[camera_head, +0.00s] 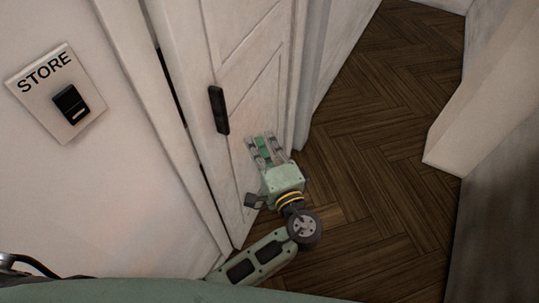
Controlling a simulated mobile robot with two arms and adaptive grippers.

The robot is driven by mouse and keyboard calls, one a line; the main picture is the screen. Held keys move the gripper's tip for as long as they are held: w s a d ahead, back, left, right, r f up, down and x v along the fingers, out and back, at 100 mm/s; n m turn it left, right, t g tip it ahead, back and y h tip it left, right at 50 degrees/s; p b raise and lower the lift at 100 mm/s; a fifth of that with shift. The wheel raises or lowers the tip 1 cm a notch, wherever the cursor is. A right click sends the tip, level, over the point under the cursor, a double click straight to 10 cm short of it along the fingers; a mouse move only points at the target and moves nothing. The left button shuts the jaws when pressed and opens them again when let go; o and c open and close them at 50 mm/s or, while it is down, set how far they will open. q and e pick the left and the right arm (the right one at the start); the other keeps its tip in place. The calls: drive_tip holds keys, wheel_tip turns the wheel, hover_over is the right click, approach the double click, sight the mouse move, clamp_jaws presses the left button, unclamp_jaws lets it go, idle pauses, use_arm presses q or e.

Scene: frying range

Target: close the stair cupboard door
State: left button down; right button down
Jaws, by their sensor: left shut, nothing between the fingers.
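The white panelled cupboard door (243,60) stands upright in the upper middle of the head view. A black handle (218,110) is fixed near its left side. A narrow dark gap shows along part of the door's left edge, beside the white frame; I cannot tell whether the door is fully shut. My left gripper (262,138) is shut and empty, in front of the door's lower panel, right of and below the handle. I cannot tell whether its fingertips touch the door. My right gripper is not in view.
A wall plate marked STORE (58,92) with a black switch (71,104) is on the white wall at left. Dark herringbone wood floor (375,170) is clear to the right. A white wall end (455,140) juts in at the right.

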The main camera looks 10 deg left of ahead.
sight(220, 133)
use_arm(q)
drive_tip(key=a, duration=0.2)
drive_tip(key=w+a+p, duration=0.1)
drive_tip(key=shift+a, duration=0.4)
drive_tip(key=a, duration=0.4)
drive_tip(key=w+a+p, duration=0.1)
drive_tip(key=a, duration=0.2)
drive_tip(key=shift+a, duration=0.1)
